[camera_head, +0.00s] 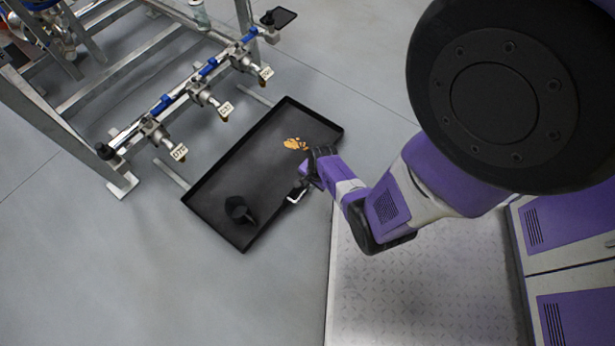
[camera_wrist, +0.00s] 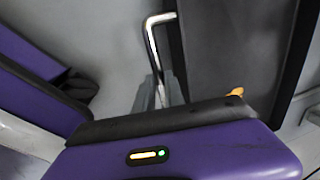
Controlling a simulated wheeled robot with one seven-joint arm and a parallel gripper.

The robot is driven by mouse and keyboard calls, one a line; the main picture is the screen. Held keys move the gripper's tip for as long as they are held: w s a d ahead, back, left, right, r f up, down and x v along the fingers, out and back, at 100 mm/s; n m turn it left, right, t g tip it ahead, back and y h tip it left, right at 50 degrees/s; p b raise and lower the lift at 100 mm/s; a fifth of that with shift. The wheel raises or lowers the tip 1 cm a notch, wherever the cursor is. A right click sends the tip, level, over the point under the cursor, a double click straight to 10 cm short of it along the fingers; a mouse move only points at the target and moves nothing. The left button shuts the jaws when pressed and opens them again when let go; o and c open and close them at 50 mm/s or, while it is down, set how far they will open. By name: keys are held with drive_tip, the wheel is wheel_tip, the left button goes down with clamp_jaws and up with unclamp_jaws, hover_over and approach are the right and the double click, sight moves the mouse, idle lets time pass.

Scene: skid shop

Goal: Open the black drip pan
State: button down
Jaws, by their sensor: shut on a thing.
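The black drip pan (camera_head: 215,178) is a shallow rectangular tray on the floor side of the metal skid. It lies clear of the valve row, with two pale rails showing at its skid side. Its bright metal handle (camera_head: 294,197) is on the edge facing my arm. In the wrist view the bent handle (camera_wrist: 151,40) rises from between my fingers, beside the dark pan (camera_wrist: 222,50). My gripper (camera_head: 303,187) is shut on the handle; the fingertips are partly hidden by my own wrist.
In the pan are a black cup-like object (camera_head: 239,209) and an orange-brown patch (camera_head: 295,143). The skid frame (camera_head: 60,125) carries several tagged valves (camera_head: 203,95). Purple cabinets (camera_head: 570,240) stand at the right. Grey floor left of the pan is clear.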

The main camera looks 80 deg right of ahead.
drive_tip(key=shift+s+a, duration=0.45)
drive_tip(key=shift+s, duration=0.2)
drive_tip(key=c, duration=1.4)
unclamp_jaws()
drive_tip(key=shift+w+d, duration=0.1)
wheel_tip(320, 180, up, 8)
drive_tip(key=s+p, duration=0.1)
drive_tip(key=p, duration=0.4)
drive_tip(key=shift+s+a+f, duration=0.15)
drive_tip(key=shift+a+f, duration=0.05)
drive_tip(key=shift+a, duration=0.2)
